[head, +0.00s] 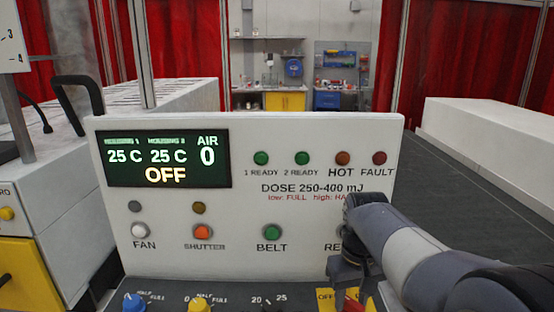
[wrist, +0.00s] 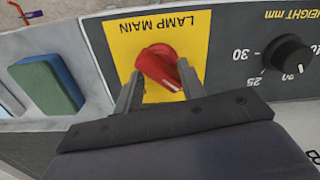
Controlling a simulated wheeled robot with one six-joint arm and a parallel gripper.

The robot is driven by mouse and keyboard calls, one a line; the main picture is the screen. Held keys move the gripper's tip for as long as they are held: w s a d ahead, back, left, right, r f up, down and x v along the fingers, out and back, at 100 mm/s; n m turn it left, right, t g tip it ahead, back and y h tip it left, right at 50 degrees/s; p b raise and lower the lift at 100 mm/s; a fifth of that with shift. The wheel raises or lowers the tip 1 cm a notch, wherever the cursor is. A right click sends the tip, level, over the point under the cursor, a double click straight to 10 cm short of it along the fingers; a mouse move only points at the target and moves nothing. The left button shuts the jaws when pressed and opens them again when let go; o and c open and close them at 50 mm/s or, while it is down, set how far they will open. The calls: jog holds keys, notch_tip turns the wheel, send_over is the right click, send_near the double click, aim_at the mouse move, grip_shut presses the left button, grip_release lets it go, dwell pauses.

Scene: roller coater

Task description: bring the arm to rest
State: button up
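My gripper (head: 348,283) points down in front of the control panel (head: 250,225), at the lower right in the head view. In the wrist view, the two fingers of my gripper (wrist: 159,72) stand apart, one on each side of the red lamp main switch (wrist: 158,67). The red switch sits on a yellow plate (wrist: 118,43), its handle slanted. I see no clear grip on it; whether a finger touches it cannot be told. In the head view only a bit of red shows below the fingers. My arm comes in from the lower right and covers part of the panel.
A black height knob (wrist: 287,54) is right of the switch in the wrist view. A green and blue block (wrist: 47,84) lies to the left. The display (head: 167,158) reads OFF. A dark belt (head: 460,185) runs behind the panel; blue (head: 134,302) and yellow knobs (head: 200,304) sit lower left.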

jog(key=shift+m+b, duration=0.4)
jog(key=shift+m, duration=0.8)
jog(key=shift+r, duration=0.2)
